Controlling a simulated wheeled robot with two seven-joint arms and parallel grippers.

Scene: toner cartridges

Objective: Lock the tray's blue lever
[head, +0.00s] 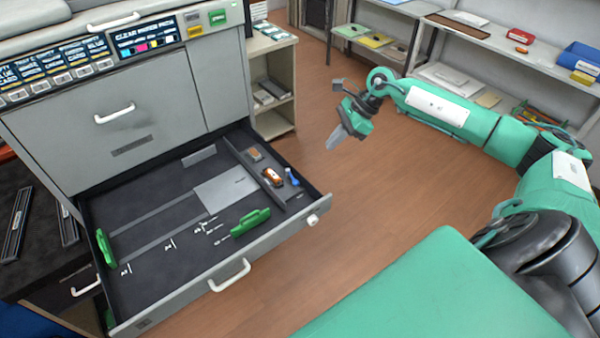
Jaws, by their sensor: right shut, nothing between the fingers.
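The tray (235,277) is a large drawer pulled out from the grey printer, with a dark inside. The small blue lever (292,177) stands in the narrow right compartment of the tray, close to its right wall. Whether it is locked is too small to tell. My right gripper (336,138) is shut and empty, in the air to the right of the tray and beyond the lever in the picture, clear of both. My left gripper is not in view.
An orange-brown piece (271,177) lies just left of the lever. Green guides (250,221) stand on the tray floor. The printer front (130,120) rises behind the tray. Shelves (470,45) stand at the back right. Open wooden floor (400,190) lies right of the tray.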

